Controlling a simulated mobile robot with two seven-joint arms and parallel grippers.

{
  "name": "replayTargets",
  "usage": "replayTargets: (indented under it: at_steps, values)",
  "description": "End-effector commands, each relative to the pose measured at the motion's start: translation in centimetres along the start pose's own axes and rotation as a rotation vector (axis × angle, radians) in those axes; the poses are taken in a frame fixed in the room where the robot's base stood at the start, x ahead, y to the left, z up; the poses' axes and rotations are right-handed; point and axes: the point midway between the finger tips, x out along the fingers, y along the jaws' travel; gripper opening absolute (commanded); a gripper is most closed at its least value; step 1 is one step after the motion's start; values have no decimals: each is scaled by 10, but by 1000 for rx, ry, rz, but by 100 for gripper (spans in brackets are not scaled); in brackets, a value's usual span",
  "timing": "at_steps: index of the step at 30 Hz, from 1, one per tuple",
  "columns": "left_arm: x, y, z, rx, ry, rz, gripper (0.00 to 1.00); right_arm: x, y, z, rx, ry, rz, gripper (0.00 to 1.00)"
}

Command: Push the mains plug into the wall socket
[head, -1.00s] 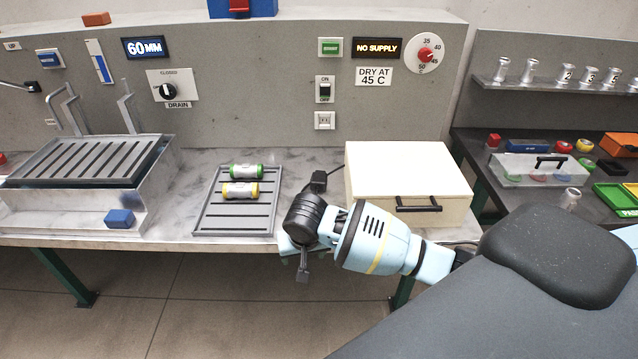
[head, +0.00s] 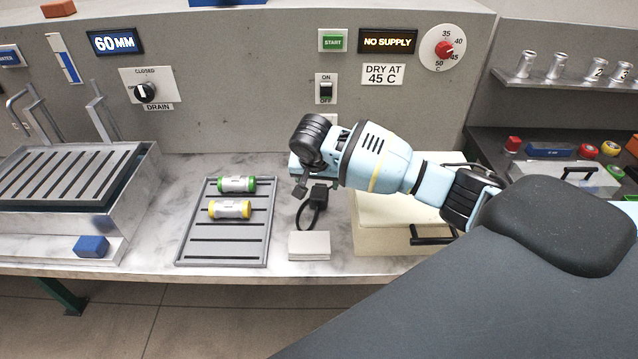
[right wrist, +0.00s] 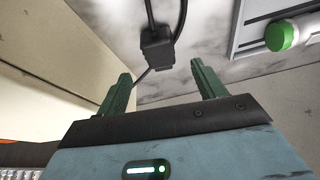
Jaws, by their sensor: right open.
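The mains plug (head: 318,194) is a black block on the bench, with its dark cable looping toward the front. It also shows in the right wrist view (right wrist: 157,50), beyond the fingers. The wall socket (head: 331,118) is a pale plate below the on/off switch; my right arm hides most of it. My right gripper (head: 301,181) is above the bench close to the plug in the head view. In the right wrist view, its two green fingers (right wrist: 163,87) are apart with nothing held between them; the plug is apart from them. My left gripper is not in view.
A cream box (head: 385,240) with a dark handle stands right of the plug, partly under my arm. A pale block (head: 309,246) sits at the bench's front. A grey slotted tray (head: 224,248) with green-ended and yellow-ended cylinders lies left. Bare bench separates tray and plug.

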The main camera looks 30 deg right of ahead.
Motion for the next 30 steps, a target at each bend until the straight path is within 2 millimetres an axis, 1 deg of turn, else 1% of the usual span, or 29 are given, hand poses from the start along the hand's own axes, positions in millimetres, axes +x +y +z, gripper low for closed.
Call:
replayTargets:
  at_steps: [5,10,17,23,26,30]
  values:
    - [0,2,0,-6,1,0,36,0,0,1,-1,-1,0,69]
    - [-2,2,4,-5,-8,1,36,3,0,1,-1,-1,1,69]
    - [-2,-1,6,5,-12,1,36,24,0,0,-1,-1,1,69]
    - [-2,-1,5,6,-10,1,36,30,0,0,-1,0,0,69]
    - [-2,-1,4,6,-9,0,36,41,1,0,-1,0,2,69]
    - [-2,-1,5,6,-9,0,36,61,0,-1,-1,-1,2,69]
